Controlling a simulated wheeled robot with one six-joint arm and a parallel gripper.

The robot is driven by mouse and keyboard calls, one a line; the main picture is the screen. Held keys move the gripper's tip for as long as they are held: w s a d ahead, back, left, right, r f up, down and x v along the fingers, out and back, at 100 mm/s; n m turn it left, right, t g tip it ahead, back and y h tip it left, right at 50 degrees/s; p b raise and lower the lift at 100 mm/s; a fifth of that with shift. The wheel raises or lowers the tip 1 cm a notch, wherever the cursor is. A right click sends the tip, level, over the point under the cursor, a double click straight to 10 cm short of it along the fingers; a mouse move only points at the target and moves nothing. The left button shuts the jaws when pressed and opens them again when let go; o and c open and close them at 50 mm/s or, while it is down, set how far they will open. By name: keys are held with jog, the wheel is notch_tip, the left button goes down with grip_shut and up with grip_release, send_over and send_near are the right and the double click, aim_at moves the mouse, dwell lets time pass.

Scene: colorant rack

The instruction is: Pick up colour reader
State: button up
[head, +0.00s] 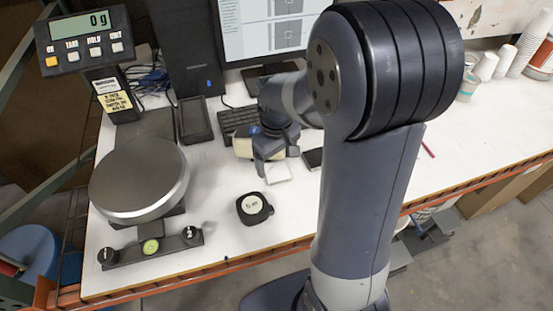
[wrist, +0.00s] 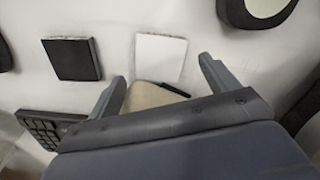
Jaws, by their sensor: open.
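I cannot tell for sure which thing is the colour reader. A small flat black device (head: 313,157), perhaps it, lies on the white bench right of my gripper (head: 277,158); in the wrist view the black device (wrist: 73,58) lies to the left, outside the fingers. My gripper (wrist: 162,69) is open and empty, pointing down over the bench. A white square piece (wrist: 160,57) shows beyond and between the fingertips, also in the head view (head: 278,173). A beige block (wrist: 148,96) sits between the fingers, partly hidden by the gripper body; it shows in the head view (head: 243,147).
A round black tape measure (head: 254,208) lies in front. A keyboard (head: 238,120) and monitor (head: 268,30) are behind. Paper cups (head: 502,62) stand far right. My arm hides the bench's middle.

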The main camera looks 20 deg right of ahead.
grip_shut()
dwell(0.8)
dwell(0.5)
